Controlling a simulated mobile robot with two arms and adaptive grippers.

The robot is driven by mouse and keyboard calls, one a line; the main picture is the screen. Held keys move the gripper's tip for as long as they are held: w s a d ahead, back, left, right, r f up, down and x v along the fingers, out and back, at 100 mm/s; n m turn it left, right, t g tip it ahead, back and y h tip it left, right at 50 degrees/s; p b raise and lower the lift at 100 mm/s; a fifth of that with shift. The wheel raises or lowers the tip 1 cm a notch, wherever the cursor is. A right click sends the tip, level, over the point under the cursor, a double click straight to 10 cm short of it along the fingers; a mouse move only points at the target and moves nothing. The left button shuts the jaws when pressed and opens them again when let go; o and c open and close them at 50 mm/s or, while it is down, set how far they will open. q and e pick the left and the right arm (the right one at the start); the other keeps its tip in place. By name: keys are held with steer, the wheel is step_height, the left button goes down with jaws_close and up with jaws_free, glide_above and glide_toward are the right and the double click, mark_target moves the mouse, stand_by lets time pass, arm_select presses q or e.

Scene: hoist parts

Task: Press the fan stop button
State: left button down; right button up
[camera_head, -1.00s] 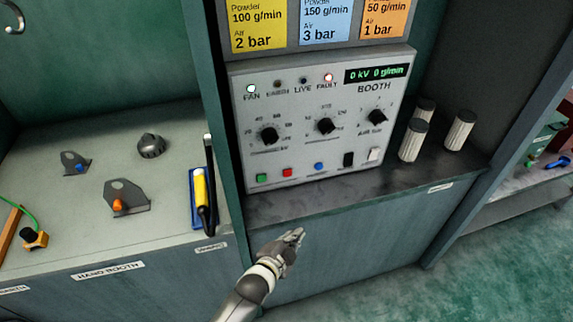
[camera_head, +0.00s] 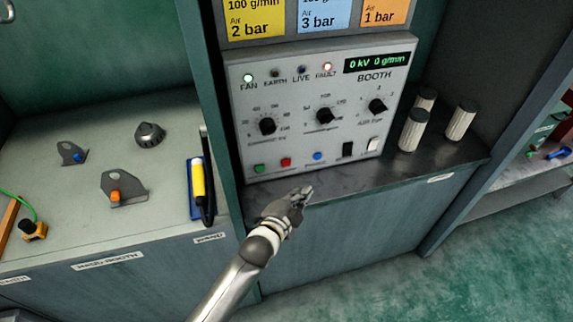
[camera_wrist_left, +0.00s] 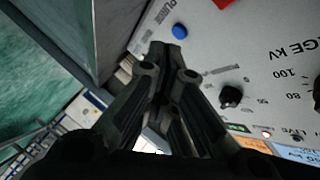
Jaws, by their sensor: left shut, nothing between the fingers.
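The grey booth control panel (camera_head: 345,95) stands on a dark shelf. Its lower row has a green button (camera_head: 260,168), a red button (camera_head: 286,162) and a blue button (camera_head: 317,156). The FAN lamp (camera_head: 248,78) looks lit. My left gripper (camera_head: 303,192) is shut and empty, just in front of the shelf edge and below the red and blue buttons, apart from them. In the left wrist view its closed fingertips (camera_wrist_left: 166,50) point toward the panel near the blue button (camera_wrist_left: 180,31). The red button (camera_wrist_left: 222,3) is partly cut off at the top edge.
Three ribbed cylinders (camera_head: 461,122) stand on the shelf right of the panel. A green post (camera_head: 222,140) borders the panel's left. Left of it, a counter (camera_head: 60,225) holds brackets, a dark knob (camera_head: 149,135) and a yellow-handled tool (camera_head: 198,180). The panel's front is clear.

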mark_target(286, 163)
arm_select(q)
steer(key=w+b, duration=0.1)
steer(key=w, duration=0.1)
steer(key=w+a, duration=0.1)
steer(key=w, duration=0.1)
steer(key=w+a+b, duration=0.1)
steer(key=shift+w+f+b, duration=0.15)
steer(key=shift+w+b, duration=0.15)
steer(key=shift+w, duration=0.1)
steer(key=shift+w+a, duration=0.25)
steer(key=shift+w, duration=0.55)
steer(key=shift+b, duration=0.3)
steer(key=shift+w+a, duration=0.1)
steer(key=shift+w, duration=0.3)
steer(key=shift+w+a, duration=0.15)
steer(key=shift+w, duration=0.25)
stand_by(0.7)
steer(key=shift+s+r, duration=0.15)
steer(key=shift+r, duration=0.05)
steer(key=shift+s+d+p, duration=0.25)
steer(key=shift+s+p, duration=0.1)
steer(key=shift+s, duration=0.35)
